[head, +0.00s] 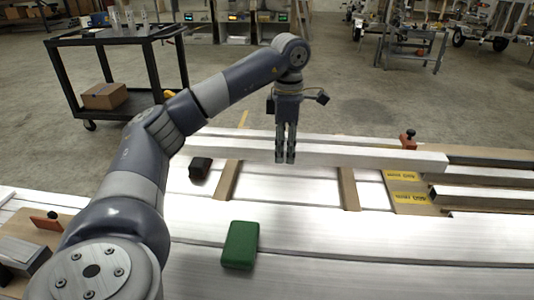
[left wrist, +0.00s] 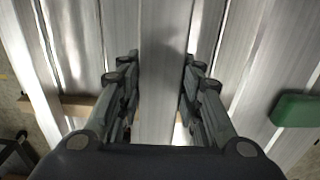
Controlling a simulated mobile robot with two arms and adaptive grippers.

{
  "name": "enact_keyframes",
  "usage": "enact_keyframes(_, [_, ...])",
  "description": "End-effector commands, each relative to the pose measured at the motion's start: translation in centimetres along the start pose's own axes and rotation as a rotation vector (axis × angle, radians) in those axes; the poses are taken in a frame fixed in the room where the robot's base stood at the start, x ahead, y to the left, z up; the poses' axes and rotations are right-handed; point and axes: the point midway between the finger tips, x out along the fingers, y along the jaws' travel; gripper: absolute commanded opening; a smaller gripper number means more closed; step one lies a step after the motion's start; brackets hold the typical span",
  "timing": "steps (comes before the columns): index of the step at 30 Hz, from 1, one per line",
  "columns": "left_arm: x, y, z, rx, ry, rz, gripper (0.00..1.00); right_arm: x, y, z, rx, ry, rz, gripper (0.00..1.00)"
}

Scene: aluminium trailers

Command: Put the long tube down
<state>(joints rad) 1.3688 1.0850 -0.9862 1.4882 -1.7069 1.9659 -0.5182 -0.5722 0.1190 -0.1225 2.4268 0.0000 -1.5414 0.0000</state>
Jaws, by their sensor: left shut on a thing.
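The long tube (head: 352,157) is a straight silver square profile lying left to right across the middle of the head view. My left gripper (head: 285,158) points down with its fingers on either side of the tube, shut on it. In the left wrist view the tube (left wrist: 162,75) runs between the two fingers of the left gripper (left wrist: 160,90). I cannot tell whether the tube touches the surface beneath it or hangs just above. My right gripper is not in view.
A green block (head: 240,245) lies on the aluminium surface in front. A dark block (head: 200,168) lies left of the gripper. Brown strips (head: 348,190) cross under the tube. More bars (head: 485,196) lie at right, near yellow labels (head: 405,203). A black cart (head: 110,85) stands behind.

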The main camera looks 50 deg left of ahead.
Motion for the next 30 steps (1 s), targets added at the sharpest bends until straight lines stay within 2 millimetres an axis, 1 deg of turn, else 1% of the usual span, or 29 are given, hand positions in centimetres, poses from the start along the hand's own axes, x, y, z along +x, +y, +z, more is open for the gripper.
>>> enact_keyframes(2, [0.0,0.0,-0.1,0.003,-0.005,0.004,0.0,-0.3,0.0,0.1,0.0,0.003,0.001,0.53])
enact_keyframes(5, [0.7,0.0,-0.2,0.005,-0.004,0.003,0.0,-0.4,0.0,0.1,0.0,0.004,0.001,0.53])
enact_keyframes(9, [2.7,0.0,-0.3,0.004,-0.002,0.002,0.0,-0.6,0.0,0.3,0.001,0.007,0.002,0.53])
enact_keyframes(12, [4.1,0.0,-0.3,0.004,-0.003,0.002,0.0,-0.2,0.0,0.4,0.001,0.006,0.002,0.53])
enact_keyframes(17, [5.6,0.0,-0.3,0.004,-0.003,0.003,0.0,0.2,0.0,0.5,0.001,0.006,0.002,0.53])
enact_keyframes(21, [7.8,0.0,-0.3,0.004,-0.002,0.002,0.0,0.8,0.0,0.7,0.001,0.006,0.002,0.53])
enact_keyframes(25, [9.3,0.0,-0.3,0.004,-0.003,0.003,0.0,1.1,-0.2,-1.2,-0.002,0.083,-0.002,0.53])
enact_keyframes(27, [9.7,0.1,-0.3,0.004,-0.004,0.004,0.0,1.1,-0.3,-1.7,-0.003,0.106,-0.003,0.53])
enact_keyframes(30, [9.8,0.1,-0.2,0.004,-0.004,0.004,0.0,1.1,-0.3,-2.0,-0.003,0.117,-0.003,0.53])
